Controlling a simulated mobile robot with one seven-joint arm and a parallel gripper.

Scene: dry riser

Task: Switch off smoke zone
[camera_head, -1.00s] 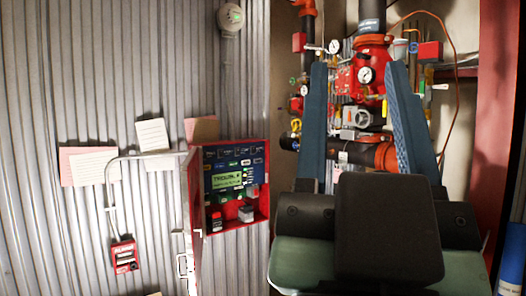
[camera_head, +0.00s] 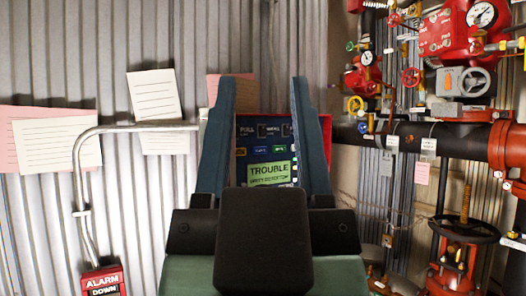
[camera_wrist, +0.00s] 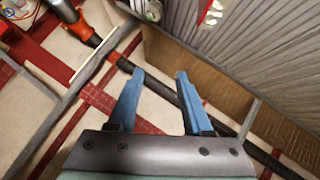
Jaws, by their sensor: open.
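The red alarm panel box (camera_head: 327,135) is on the corrugated metal wall, partly hidden behind my gripper. Its blue face (camera_head: 262,130) carries small labelled tiles, and a green display (camera_head: 270,172) reads TROUBLE. The lower part of the panel is hidden by my gripper. My gripper (camera_head: 262,85) is open and empty, and its two blue fingers frame the panel in the head view. I cannot tell how far it is from the panel. In the wrist view, my gripper (camera_wrist: 158,75) has nothing between its fingers. No smoke zone label can be read.
Red valves and a gauge (camera_head: 482,14) fill the right side, with a black pipe (camera_head: 400,130) and a handwheel (camera_head: 464,229). A bent grey conduit (camera_head: 85,180) runs down to a red alarm box (camera_head: 103,281) at left. Paper notes (camera_head: 154,97) hang on the wall.

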